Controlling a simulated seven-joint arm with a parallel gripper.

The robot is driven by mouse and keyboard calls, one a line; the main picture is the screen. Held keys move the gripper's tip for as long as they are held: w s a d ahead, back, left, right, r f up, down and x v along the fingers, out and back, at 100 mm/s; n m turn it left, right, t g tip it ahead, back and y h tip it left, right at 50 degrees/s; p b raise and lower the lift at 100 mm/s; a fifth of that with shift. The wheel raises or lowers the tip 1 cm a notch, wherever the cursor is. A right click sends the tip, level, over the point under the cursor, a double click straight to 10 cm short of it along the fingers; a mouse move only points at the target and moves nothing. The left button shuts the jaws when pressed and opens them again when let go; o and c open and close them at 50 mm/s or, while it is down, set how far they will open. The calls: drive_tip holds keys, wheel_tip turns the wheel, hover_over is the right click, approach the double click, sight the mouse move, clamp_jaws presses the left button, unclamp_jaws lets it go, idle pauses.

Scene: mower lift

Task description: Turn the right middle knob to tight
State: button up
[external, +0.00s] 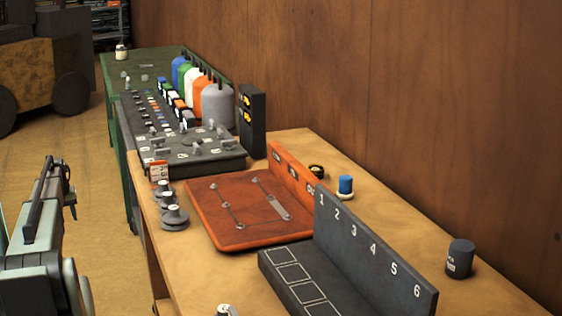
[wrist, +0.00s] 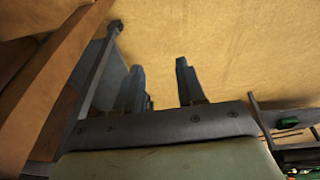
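A dark grey panel (external: 215,163) with several grey lever-like knobs (external: 197,145) and small white labels lies on the workbench in the external view. The labels are too small to read, and I cannot tell which knob is the right middle one or how it is set. In the wrist view my gripper (wrist: 160,75) has its two dark fingers apart with nothing between them, over bare tan floor. In the external view only part of my arm shows at the lower left, away from the panel; the fingertips do not show there. No knob shows clearly in the wrist view.
The wooden workbench (external: 185,270) bears an orange-red tray (external: 230,235), stacked grey discs (external: 173,217) and a numbered dark rack (external: 375,250). Coloured bottles (external: 217,103) stand behind the panel. A wooden edge (wrist: 60,75) is close at the wrist view's left.

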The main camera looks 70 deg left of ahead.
drive_tip(key=s+a+r+y, duration=0.1)
drive_tip(key=s+a+r, duration=0.4)
drive_tip(key=r, duration=0.4)
wheel_tip(320, 180, up, 31)
drive_tip(key=h, duration=0.4)
hover_over(196, 144)
drive_tip(key=shift+g, duration=0.3)
drive_tip(key=f, duration=1.4)
drive_tip(key=shift+d, duration=0.2)
drive_tip(key=shift+c, duration=0.2)
clamp_jaws()
